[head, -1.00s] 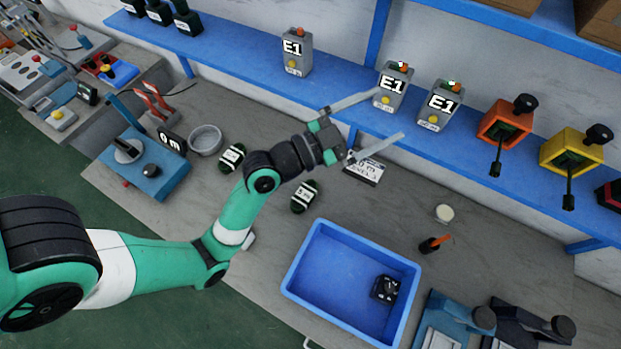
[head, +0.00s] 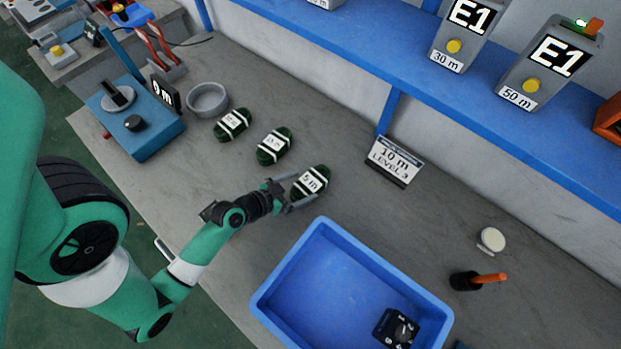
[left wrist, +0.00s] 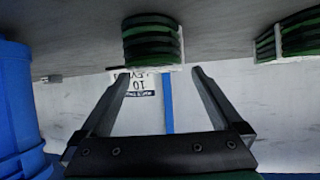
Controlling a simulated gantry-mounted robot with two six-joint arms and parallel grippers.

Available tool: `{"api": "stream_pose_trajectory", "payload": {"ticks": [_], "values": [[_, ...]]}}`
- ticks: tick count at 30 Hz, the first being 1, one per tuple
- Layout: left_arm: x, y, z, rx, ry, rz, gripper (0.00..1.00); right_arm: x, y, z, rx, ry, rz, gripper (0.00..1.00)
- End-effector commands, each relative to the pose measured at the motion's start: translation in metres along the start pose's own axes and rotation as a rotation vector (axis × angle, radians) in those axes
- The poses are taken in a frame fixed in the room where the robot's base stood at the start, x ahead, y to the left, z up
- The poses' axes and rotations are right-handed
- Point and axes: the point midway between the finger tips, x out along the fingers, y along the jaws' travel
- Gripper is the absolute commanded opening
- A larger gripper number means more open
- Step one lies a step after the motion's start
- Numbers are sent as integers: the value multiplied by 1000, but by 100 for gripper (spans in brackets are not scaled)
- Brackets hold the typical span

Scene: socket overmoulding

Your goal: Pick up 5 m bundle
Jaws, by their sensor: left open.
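Three dark green bundles with white labels lie in a slanting row on the grey bench in the head view: a left one (head: 232,124), a middle one (head: 274,146) and a right one (head: 311,182). The right one's label appears to read 5 m; the other labels are too small to read surely. My left gripper (head: 298,192) is open at the near side of the right bundle. In the left wrist view that bundle (left wrist: 152,38) is just ahead of the open fingertips (left wrist: 158,70), and another bundle (left wrist: 292,38) is at the right edge. My right gripper is not in view.
A blue bin (head: 283,296) holding a black dial block (head: 396,328) stands close to my gripper. A 10 m sign (head: 395,160) stands behind the bundles. A grey bowl (head: 207,99) and blue device (head: 137,128) are left. A white disc (head: 492,240) and orange-handled tool (head: 478,281) are right.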

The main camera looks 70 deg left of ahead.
Motion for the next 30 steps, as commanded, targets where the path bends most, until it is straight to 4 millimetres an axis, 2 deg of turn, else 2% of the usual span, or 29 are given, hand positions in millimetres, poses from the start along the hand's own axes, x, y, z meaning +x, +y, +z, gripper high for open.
{"api": "stream_pose_trajectory", "payload": {"ticks": [1,3,10,18,26,30], "values": [[10,0,0,3,2,2,100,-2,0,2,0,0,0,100],[19,0,0,2,2,1,100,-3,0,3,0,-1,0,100],[28,0,0,1,1,0,100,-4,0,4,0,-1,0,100],[71,0,0,1,2,1,100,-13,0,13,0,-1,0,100],[74,0,-1,1,1,-1,100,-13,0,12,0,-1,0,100],[74,0,-1,1,1,-1,77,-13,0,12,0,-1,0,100]]}}
